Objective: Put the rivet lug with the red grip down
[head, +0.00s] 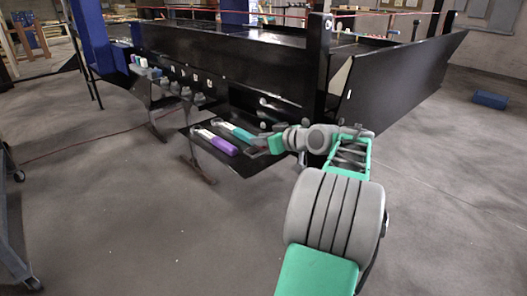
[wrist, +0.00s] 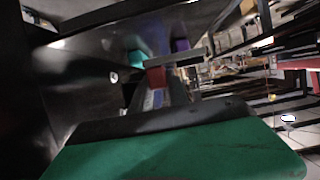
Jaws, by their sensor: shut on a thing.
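The rivet lug with the red grip (wrist: 156,77) shows in the wrist view, held in my gripper (wrist: 165,74). Its red part is at the grey finger bar, and a pale metallic part shows below it. In the head view my gripper (head: 262,145) is at the right end of a low black shelf, beside the other lugs. The held lug is too small and dark there to make out. I cannot tell whether it touches the shelf.
A purple-grip lug (head: 222,145) and a teal-grip lug (head: 240,132) lie on the low black shelf (head: 240,165), left of my gripper. The large black conveyor housing (head: 225,55) rises behind. Several small items line its left ledge. Open floor lies in front.

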